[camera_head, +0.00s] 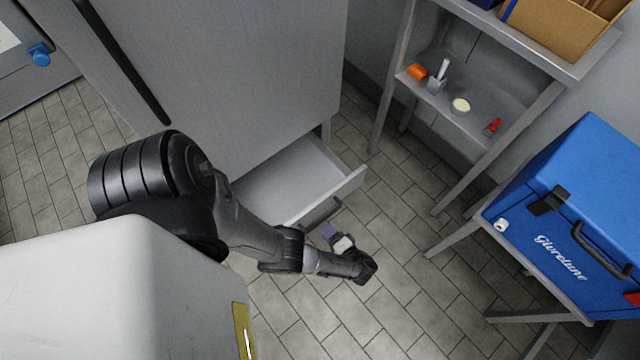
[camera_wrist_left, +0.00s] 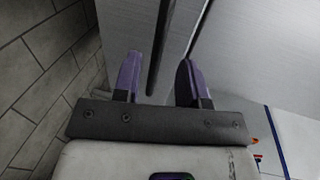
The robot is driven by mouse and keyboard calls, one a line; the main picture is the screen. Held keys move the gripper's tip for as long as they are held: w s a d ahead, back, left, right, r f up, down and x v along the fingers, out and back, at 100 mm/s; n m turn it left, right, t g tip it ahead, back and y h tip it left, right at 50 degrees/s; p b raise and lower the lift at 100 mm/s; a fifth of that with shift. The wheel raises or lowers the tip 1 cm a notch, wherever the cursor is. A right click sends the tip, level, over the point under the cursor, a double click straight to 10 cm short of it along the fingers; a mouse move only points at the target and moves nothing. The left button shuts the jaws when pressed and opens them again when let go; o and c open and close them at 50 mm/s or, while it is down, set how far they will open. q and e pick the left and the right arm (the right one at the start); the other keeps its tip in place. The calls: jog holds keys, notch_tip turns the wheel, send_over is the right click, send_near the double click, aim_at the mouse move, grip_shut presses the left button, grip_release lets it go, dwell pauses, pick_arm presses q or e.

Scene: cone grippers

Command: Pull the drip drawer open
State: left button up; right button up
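The drip drawer (camera_head: 291,176) stands pulled out from the bottom of the tall grey cabinet, its shallow inside visible in the head view. Its dark bar handle (camera_head: 321,212) is on the front face. My left gripper (camera_head: 328,230) is just in front of the handle, its purple fingers pointing at the drawer front. In the left wrist view the left gripper (camera_wrist_left: 159,65) is open, and the dark handle bar (camera_wrist_left: 161,45) shows between its spread fingers. I cannot tell whether either finger touches the bar. My right gripper is not in view.
The grey cabinet (camera_head: 230,70) rises behind the drawer. A metal shelf (camera_head: 470,125) with several small items stands at the back right. A blue box (camera_head: 570,210) sits on a stand at the right. The tiled floor (camera_head: 400,310) before the drawer is clear.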

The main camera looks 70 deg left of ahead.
pick_arm(q)
jog(key=v, duration=0.8)
jog(key=shift+d, duration=0.2)
dwell(0.4)
